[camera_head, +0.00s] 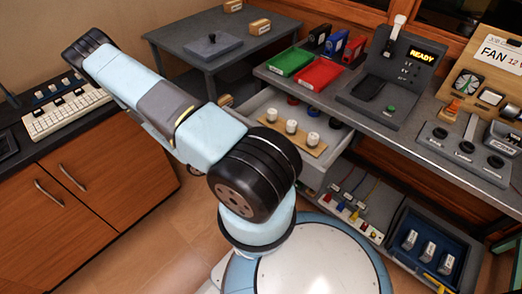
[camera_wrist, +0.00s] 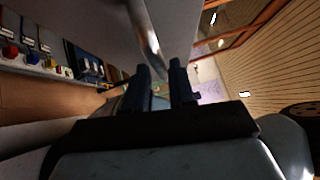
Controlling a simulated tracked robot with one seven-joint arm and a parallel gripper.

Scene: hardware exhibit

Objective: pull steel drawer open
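A pale steel drawer (camera_head: 260,104) stands pulled out from under the grey workbench in the head view. It holds a wooden strip with several white-capped pieces and some dark and red round pieces. Its front is largely hidden behind my arm. My gripper is hidden in the head view. In the wrist view the two dark fingers of my gripper (camera_wrist: 162,72) stand apart. A shiny metal bar (camera_wrist: 149,32), which looks like a handle, runs down toward the gap between the fingertips. I cannot tell whether the fingers touch it.
The workbench (camera_head: 405,138) carries a green tray (camera_head: 289,62), a red tray (camera_head: 317,74) and a lit READY panel (camera_head: 421,56). Lower, an open compartment with a blue tray (camera_head: 424,247) stands at right. A wooden cabinet (camera_head: 95,190) is at left. A grey side table (camera_head: 200,48) stands behind.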

